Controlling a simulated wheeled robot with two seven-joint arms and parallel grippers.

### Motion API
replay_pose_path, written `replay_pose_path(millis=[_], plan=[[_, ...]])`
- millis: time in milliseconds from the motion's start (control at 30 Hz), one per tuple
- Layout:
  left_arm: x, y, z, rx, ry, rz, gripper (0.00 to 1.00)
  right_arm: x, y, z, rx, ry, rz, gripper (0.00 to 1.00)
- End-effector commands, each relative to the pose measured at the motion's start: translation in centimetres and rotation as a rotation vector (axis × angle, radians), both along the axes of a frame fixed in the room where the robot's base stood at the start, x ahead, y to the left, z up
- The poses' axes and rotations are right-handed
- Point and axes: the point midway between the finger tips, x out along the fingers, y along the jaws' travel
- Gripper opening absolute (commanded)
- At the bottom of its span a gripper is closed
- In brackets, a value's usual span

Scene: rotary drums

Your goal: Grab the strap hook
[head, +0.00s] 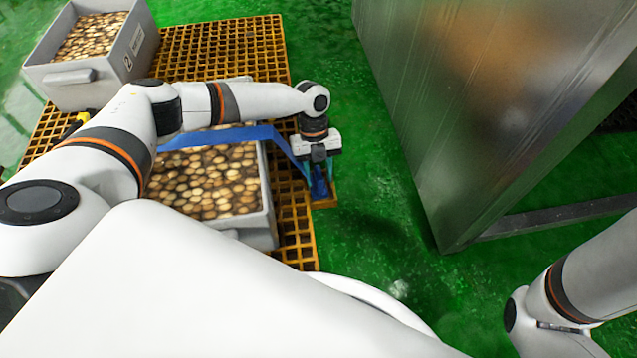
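A blue strap (225,136) runs across the near crate of round brown pieces, bends at its right rim and slopes down to the right. At its lower end is a blue piece, which looks like the strap hook (320,188), beside the crate over the edge of the yellow grating. My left gripper (320,172) points down right at this blue piece, with its fingers around or just above it. The fingertips are small and blend with the blue, so I cannot tell whether they grip it. My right arm enters at lower right; its gripper is out of view.
The near grey crate (262,222) stands on the yellow grating (235,45). Another grey crate (138,42) of similar pieces stands at upper left. A large metal housing (470,110) rises at right. Green floor (370,190) is clear between grating and housing.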

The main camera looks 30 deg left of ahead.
Motion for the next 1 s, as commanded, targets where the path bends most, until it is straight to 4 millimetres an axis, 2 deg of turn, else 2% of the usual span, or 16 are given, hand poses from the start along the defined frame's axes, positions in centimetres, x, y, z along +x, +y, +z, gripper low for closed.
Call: replay_pose_path(millis=[33,200,233,467,567,833,867,933,1000], plan=[[0.0,0.0,0.0,0.0,0.0,0.0,0.3,0.0,0.0,0.0,0.0,0.0,0.0,0.36],[0.0,0.0,0.0,0.0,0.0,0.0,0.03,0.0,0.0,0.0,-0.001,0.0,0.0,0.36],[0.0,0.0,0.0,0.0,0.0,0.0,0.0,0.0,0.0,0.0,-0.001,0.0,0.0,0.36],[0.0,0.0,0.1,0.0,0.0,-0.001,0.0,0.0,0.0,0.0,-0.001,0.0,0.0,0.36],[0.0,0.0,0.7,0.0,0.0,-0.001,0.0,0.0,0.0,0.6,-0.001,0.0,0.0,0.36],[0.0,0.0,6.3,-0.001,0.0,-0.002,0.0,0.0,0.0,4.8,0.0,0.001,0.0,0.36],[0.0,0.0,6.6,-0.001,0.001,-0.001,0.0,0.1,0.0,4.9,0.001,0.001,0.0,0.36],[0.0,0.0,7.7,-0.002,0.0,-0.001,0.0,2.0,-0.1,4.0,0.002,0.06,0.001,0.36],[0.0,0.0,8.7,-0.001,0.001,-0.001,0.0,2.6,-0.1,3.7,0.004,0.081,0.003,0.36]])
